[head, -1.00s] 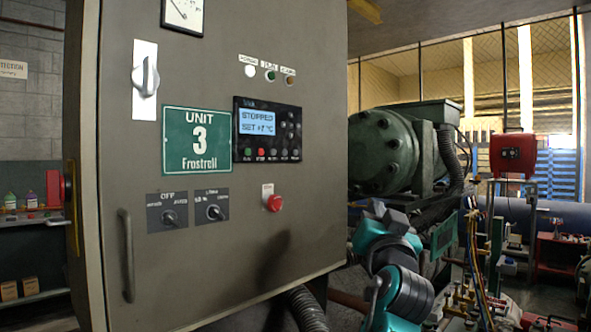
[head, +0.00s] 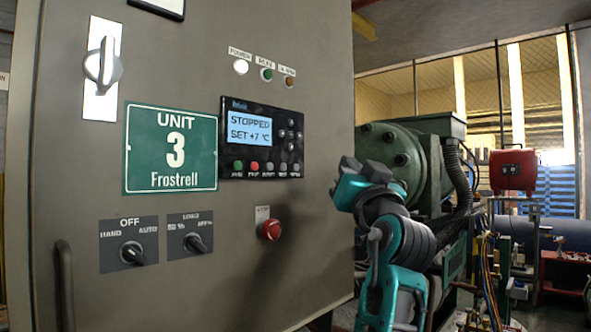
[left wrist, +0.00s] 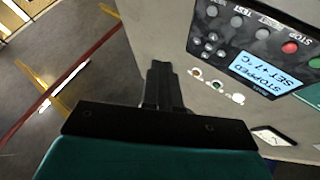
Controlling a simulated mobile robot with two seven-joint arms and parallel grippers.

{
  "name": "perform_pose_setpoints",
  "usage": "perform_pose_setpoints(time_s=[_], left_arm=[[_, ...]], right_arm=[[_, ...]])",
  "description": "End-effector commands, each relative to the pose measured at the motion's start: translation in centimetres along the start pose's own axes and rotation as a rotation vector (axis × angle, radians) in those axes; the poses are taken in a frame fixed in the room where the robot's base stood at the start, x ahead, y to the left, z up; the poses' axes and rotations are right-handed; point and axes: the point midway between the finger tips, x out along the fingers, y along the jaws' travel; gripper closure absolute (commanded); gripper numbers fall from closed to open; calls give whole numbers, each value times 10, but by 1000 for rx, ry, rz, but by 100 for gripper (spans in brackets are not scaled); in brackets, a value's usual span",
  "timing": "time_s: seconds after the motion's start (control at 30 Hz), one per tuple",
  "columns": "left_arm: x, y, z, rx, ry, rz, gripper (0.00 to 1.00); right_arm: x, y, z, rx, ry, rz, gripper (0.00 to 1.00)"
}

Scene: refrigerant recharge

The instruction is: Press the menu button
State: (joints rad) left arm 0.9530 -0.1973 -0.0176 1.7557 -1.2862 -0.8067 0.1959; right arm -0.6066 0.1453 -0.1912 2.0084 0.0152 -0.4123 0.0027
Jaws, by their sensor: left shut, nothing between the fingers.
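The control panel (head: 262,138) is a black unit on the grey cabinet door. Its lit screen (head: 250,126) reads STOPPED, SET +7 °C. A row of small buttons runs below, with green and red at the left; the rightmost dark button (head: 295,168) has a label too small to read surely. The panel shows upside down at upper right in the left wrist view (left wrist: 262,45). My left gripper (head: 347,168) is right of the panel, apart from it. Its dark fingers are together and empty in the left wrist view (left wrist: 160,68). My right gripper is not in view.
A red stop knob (head: 270,229) sticks out below the panel. Rotary switches (head: 132,253) and a UNIT 3 sign (head: 171,148) are at the left. A green compressor (head: 400,145) stands behind my arm. The door surface around the panel is flat.

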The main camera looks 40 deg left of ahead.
Motion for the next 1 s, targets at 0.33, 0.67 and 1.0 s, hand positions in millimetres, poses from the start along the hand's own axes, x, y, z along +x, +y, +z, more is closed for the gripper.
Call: perform_pose_setpoints(time_s=[0.33, 0.67, 1.0], left_arm=[[1, 0, 0, 1, 0, 0, 100], [25, -18, 16, 4, -1, -2, 100], [54, -39, 39, 2, -1, 0, 100]], right_arm=[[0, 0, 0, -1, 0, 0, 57], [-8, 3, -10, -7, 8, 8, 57], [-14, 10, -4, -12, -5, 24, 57]])
